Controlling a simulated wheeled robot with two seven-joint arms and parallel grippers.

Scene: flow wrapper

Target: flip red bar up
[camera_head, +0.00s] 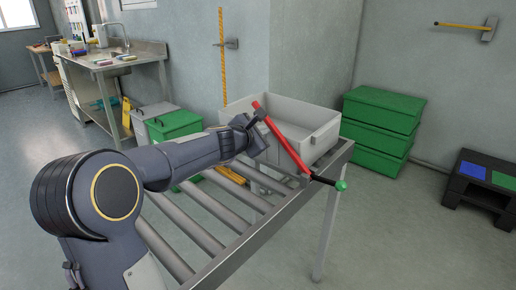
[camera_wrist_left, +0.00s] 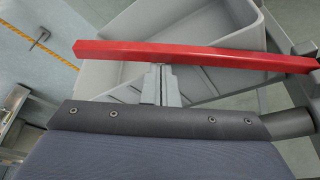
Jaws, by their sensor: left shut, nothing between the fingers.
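The red bar (camera_head: 286,143) slants over the rollers in front of the grey bin, its upper end at the left and its lower end at the right. A dark rod with a green knob (camera_head: 341,186) sticks out at its lower end. My left gripper (camera_head: 262,115) is at the bar's upper end, shut and empty. In the left wrist view the red bar (camera_wrist_left: 190,54) runs across the picture, and the shut fingers (camera_wrist_left: 160,68) reach its near edge. I cannot tell whether they touch it. My right gripper is not in view.
A grey bin (camera_head: 316,119) stands behind the bar at the end of the roller conveyor (camera_head: 215,222). Green crates (camera_head: 380,125) are stacked to the right, and a green-lidded bin (camera_head: 174,124) stands behind my left arm.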

